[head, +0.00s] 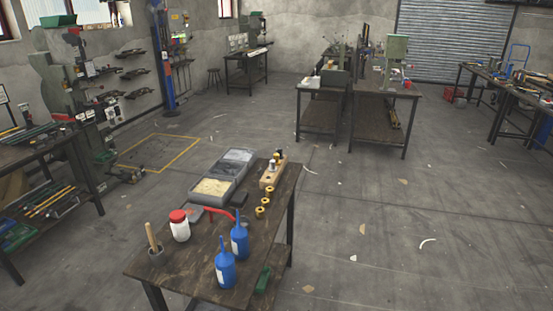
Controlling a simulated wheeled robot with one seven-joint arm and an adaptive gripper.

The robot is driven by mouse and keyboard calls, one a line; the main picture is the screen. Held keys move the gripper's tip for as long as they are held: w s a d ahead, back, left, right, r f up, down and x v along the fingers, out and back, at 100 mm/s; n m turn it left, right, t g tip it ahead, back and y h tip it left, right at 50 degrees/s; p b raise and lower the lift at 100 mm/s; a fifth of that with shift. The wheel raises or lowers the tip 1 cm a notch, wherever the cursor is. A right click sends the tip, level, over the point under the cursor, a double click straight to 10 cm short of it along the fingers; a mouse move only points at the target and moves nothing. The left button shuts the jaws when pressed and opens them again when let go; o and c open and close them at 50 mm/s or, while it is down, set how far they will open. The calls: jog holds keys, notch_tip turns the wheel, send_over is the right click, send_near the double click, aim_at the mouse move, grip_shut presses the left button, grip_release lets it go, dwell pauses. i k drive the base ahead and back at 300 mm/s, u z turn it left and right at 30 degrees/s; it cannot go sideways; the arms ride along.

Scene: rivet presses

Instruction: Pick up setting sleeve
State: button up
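On the near wooden table (185,262), several small brass-coloured cylinders (260,212) stand in a row near the right edge. A wooden block (268,179) behind them holds small dark, metallic and brass-coloured pieces (275,158) upright. I cannot tell for sure which of these pieces is the setting sleeve. They are small and their details are unclear. My gripper is not in view.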

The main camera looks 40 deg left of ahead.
aim_at(265, 202)
jog(key=u, duration=0.7)
jog(key=i, duration=0.85)
jog(key=u, duration=0.5)
